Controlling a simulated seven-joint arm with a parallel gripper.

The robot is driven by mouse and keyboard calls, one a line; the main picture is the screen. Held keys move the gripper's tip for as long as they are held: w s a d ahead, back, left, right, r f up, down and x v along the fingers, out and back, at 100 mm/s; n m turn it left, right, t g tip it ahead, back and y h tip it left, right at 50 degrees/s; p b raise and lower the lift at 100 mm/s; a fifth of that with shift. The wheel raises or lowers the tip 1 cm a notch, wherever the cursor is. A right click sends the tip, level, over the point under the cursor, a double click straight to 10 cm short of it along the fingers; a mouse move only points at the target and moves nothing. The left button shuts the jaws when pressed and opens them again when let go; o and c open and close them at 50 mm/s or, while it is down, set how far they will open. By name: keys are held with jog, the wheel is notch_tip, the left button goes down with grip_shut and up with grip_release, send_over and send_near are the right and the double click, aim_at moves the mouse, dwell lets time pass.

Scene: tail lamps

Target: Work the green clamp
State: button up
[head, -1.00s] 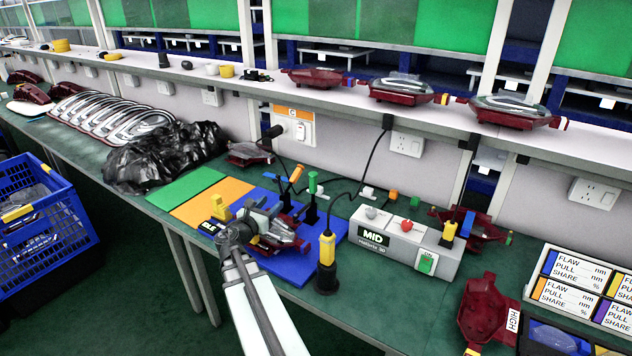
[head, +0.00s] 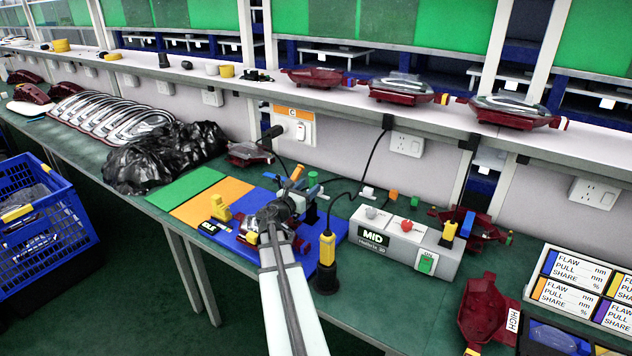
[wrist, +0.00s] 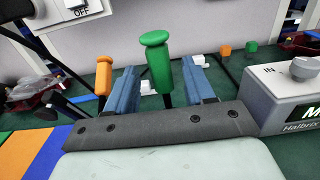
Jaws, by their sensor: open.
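The green clamp handle (head: 313,178) stands upright at the back of the blue mat (head: 338,226). In the wrist view the green handle (wrist: 160,70) rises between the two blue fingers of my gripper (wrist: 160,82), with gaps on both sides. My gripper (head: 303,192) is open around the handle and holds nothing. The clamp's lower part is hidden behind my gripper's dark palm. A dark red lamp (head: 250,226) on the blue mat is mostly covered by my arm in the head view.
An orange-handled clamp (wrist: 103,76) stands close by on the left. The grey MID box (head: 395,240) is to the right, with a yellow-and-black tool (head: 327,250) in front of it. Black plastic (head: 165,155) is heaped at the left. Cables run behind the clamps.

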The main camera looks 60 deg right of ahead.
aim_at(316, 180)
jog(key=shift+d, duration=2.8)
jog(key=shift+c, duration=0.2)
grip_shut()
